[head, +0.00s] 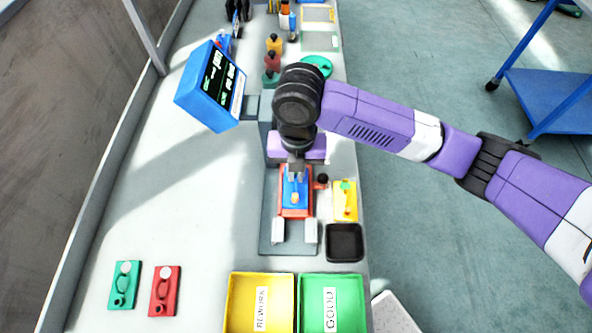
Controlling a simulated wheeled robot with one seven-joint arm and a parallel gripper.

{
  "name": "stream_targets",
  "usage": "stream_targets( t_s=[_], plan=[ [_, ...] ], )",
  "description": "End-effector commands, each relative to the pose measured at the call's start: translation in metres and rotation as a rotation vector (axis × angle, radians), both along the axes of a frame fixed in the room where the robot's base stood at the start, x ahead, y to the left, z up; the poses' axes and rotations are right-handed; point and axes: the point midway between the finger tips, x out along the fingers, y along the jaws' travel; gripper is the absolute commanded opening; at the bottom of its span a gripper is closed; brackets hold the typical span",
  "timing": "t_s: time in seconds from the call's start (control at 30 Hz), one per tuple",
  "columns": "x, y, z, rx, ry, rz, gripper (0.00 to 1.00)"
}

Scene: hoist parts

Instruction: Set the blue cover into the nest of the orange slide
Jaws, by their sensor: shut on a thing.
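The blue cover (289,192) is in the head view, with a small pale knob near its front end. It is over the orange slide (296,213), whose orange rim shows around it. I cannot tell whether the cover sits down in the nest or is held just above it. My gripper (296,175) points down at the rear part of the cover and is shut on it. The gripper and wrist hide the back end of the cover and slide.
The slide is on a grey fixture (268,235) with two white blocks in front. A yellow part (345,200) and a black tray (345,243) are to the right. Yellow (233,305) and green (356,305) bins stand in front. A blue-framed screen (207,85) stands back left.

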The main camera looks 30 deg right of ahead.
Motion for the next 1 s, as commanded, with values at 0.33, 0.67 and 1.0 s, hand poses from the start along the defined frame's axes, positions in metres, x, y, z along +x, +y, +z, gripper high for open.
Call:
stream_targets(
  t_s=[0.33,0.67,1.0],
  plan=[
    [0.0,0.0,-0.012,0.0,0.0,0.0,0.0],
    [0.0,0.0,-0.023,0.001,-0.001,0.0,0.0],
    [0.0,0.0,-0.024,0.0,0.0,0.0,0.0]
  ],
)
